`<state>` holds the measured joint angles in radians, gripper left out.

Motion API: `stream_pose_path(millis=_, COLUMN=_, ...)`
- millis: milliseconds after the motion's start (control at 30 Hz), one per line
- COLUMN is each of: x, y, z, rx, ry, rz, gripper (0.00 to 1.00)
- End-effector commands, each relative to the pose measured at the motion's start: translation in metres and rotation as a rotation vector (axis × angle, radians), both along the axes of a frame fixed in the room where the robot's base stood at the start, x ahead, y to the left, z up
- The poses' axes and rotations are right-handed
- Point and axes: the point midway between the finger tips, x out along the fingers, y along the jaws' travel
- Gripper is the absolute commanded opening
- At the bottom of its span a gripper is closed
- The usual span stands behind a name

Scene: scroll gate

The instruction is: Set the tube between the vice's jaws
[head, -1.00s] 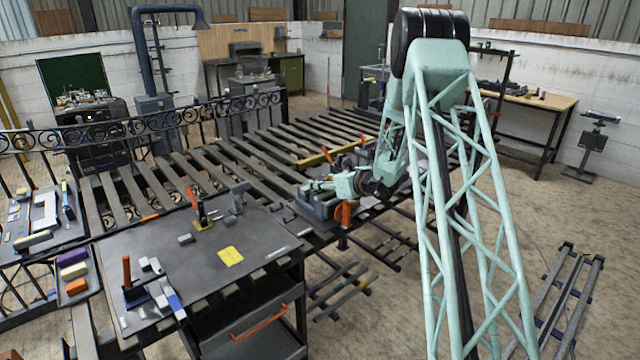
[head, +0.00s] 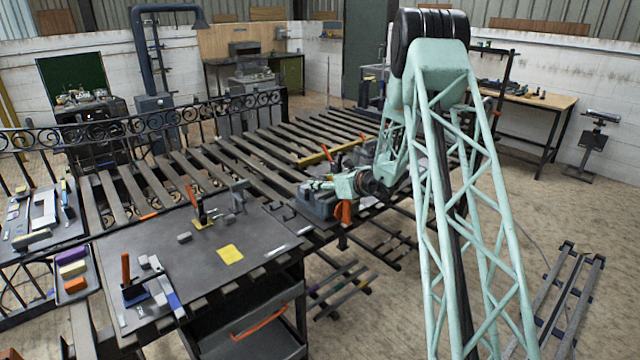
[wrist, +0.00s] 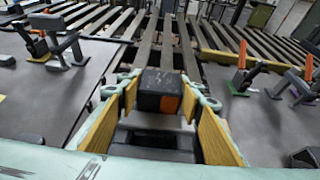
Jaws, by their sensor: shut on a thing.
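My gripper (head: 322,185) is low over the grey-blue vice (head: 318,204) at the near edge of the slatted bench. In the wrist view my gripper (wrist: 160,100), with yellow pads, is closed around a dark square-ended piece. I take this piece to be the tube (wrist: 158,84); an orange patch shows at its right side. Grey blocks of the vice (wrist: 154,122) lie below and nearer, between the pads. The tube is too small to make out in the head view. I cannot tell whether it touches the vice or lies between its jaws.
A dark worktable (head: 190,262) with clamps and a yellow square (head: 230,254) stands left of the vice. Dark slats (head: 230,160) with gaps run behind it. In the wrist view, dark plates with orange-handled clamps (wrist: 243,78) flank my gripper.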

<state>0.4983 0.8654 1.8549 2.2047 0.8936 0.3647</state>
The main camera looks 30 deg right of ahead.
Motion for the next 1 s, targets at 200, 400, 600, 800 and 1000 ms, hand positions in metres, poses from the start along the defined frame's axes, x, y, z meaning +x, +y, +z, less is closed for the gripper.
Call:
stream_pose_path(millis=200, x=0.000, y=0.000, z=0.000, rx=0.000, ry=-0.001, rz=0.000, gripper=0.50)
stream_pose_path(millis=400, x=0.000, y=0.000, z=0.000, rx=0.000, ry=0.000, rz=0.000, gripper=0.50)
stream_pose_path(millis=600, x=-0.002, y=-0.001, z=0.000, rx=0.000, ry=0.000, rz=0.000, gripper=0.50)
stream_pose_path(millis=800, x=-0.011, y=-0.003, z=0.004, rx=0.000, ry=0.001, rz=-0.001, gripper=0.50)
stream_pose_path(millis=1000, x=-0.030, y=-0.008, z=0.013, rx=0.001, ry=0.000, rz=-0.001, gripper=0.50)
